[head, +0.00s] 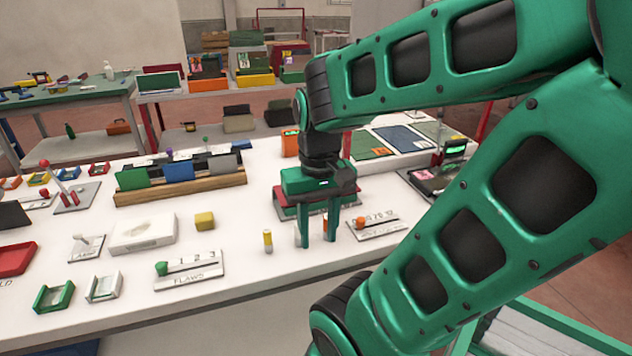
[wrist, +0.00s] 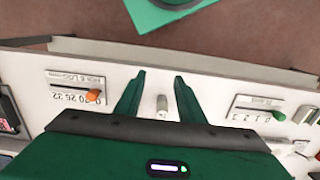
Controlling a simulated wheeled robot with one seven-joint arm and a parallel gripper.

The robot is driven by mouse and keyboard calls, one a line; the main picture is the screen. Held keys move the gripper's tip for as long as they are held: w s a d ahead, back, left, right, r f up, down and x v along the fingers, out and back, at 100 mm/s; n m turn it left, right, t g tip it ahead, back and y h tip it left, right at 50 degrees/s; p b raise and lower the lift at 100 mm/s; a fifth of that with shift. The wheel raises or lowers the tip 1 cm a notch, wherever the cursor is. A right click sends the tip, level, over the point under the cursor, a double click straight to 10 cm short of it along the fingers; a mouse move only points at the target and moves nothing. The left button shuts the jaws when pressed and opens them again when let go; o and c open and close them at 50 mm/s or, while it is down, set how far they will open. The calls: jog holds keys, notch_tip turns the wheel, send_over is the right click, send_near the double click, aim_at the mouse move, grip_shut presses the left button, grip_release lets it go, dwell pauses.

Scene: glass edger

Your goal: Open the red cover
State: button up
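A dark red flat piece (head: 285,212), perhaps the red cover, shows on the white table just behind my gripper. The gripper and wrist hide much of it, so I cannot tell its full shape or whether it is shut. My gripper (head: 318,238) points down over the front part of the table. Its two green fingers stand apart with nothing held between them. In the wrist view the fingers (wrist: 159,82) are also spread, with a small pale cylinder (wrist: 162,106) seen in the gap. I make out no red cover in the wrist view.
A yellow-topped cylinder (head: 267,240) stands left of my gripper. A slider plate with an orange knob (head: 360,220) is to the right, and a FLAWS plate with a green knob (head: 161,268) to the left. A red tray (head: 14,258) lies far left. A wooden rack (head: 180,190) stands behind.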

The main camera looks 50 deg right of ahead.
jog(key=w+d+r+m, duration=0.2)
jog(key=w+d+r, duration=0.35)
jog(key=d, duration=0.25)
jog(key=w+d+r+m, duration=0.1)
jog(key=w+d+r, duration=0.3)
jog(key=w+d, duration=0.4)
jog(key=f, duration=0.7)
jog(key=s+f, duration=0.1)
jog(key=f, duration=0.3)
jog(key=shift+s+d, duration=0.1)
jog(key=shift+d, duration=0.2)
grip_shut()
